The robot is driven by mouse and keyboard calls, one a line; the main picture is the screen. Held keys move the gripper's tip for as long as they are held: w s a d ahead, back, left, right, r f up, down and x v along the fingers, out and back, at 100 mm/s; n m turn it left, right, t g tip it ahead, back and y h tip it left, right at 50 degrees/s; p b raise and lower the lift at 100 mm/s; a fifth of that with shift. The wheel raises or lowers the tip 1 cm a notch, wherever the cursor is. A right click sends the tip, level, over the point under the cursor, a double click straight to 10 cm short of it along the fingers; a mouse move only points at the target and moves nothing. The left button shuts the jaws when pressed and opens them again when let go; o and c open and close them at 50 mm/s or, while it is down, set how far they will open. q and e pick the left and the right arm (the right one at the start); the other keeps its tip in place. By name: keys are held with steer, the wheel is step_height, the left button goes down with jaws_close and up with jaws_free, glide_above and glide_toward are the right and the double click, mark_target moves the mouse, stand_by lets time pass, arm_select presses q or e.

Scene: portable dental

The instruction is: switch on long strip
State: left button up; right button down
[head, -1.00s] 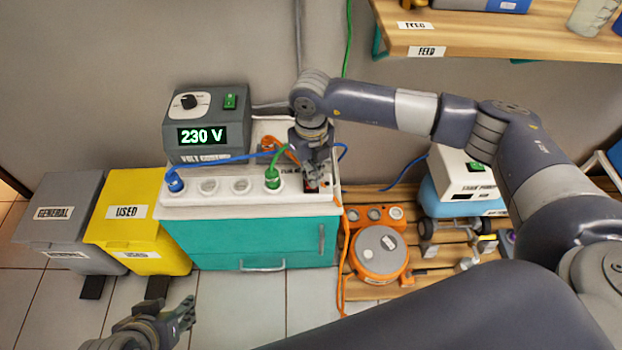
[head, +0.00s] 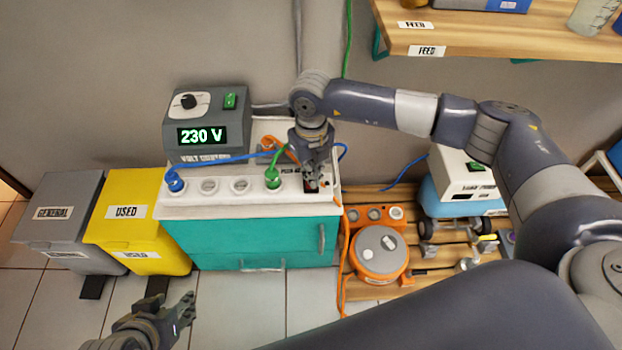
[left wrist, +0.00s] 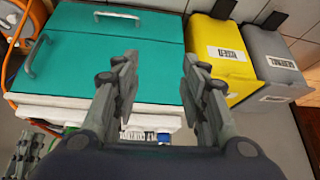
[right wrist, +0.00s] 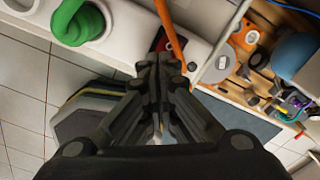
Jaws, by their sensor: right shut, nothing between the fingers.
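The long white strip (head: 224,199) lies along the top front of the teal cabinet, with round sockets in a row. A blue plug (head: 175,180) sits at its left end and a green plug (head: 272,178) right of the middle. A dark switch with some red (head: 323,187) is at its right end, partly hidden by my gripper. In the right wrist view the red of the switch (right wrist: 160,42) shows just beyond the fingertips. My right gripper (head: 316,172) is shut and empty, pointing down at the switch; contact cannot be told. My left gripper (head: 188,308) is open and empty, low in front.
A volt control box (head: 207,122) reading 230 V stands behind the strip. Blue and orange cables run close to my right gripper. Yellow (head: 140,225) and grey (head: 62,205) bins stand left; an orange round device (head: 380,250) sits on the wooden pallet right.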

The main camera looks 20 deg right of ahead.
arm_select(q)
steer(key=shift+t, duration=0.9)
steer(key=shift+w+d+r+b, duration=0.2)
steer(key=shift+w+r, duration=0.1)
steer(key=shift+w, duration=0.35)
steer(key=shift+w+d+r+b, duration=0.1)
steer(key=shift+w+d+r, duration=0.15)
steer(key=shift+w, duration=0.4)
steer(key=shift+w+d+r+b, duration=0.1)
steer(key=shift+w+d+r, duration=0.15)
steer(key=shift+w, duration=0.4)
arm_select(e)
steer(key=shift+f, duration=0.6)
arm_select(q)
steer(key=shift+w+d+r+t+h, duration=0.25)
steer(key=shift+w+r+t, duration=0.2)
steer(key=shift+w, duration=0.15)
steer(key=shift+w+d+r+t+h, duration=0.1)
steer(key=shift+w+r+t+h, duration=0.2)
steer(key=shift+w+r, duration=0.2)
arm_select(e)
steer(key=shift+f, duration=0.4)
arm_select(q)
steer(key=shift+w+d+r+t+b, duration=0.2)
steer(key=shift+w+r+t+b, duration=0.1)
steer(key=shift+w+t+b, duration=0.05)
arm_select(e)
steer(key=shift+f, duration=0.1)
arm_select(q)
steer(key=shift+s, duration=0.1)
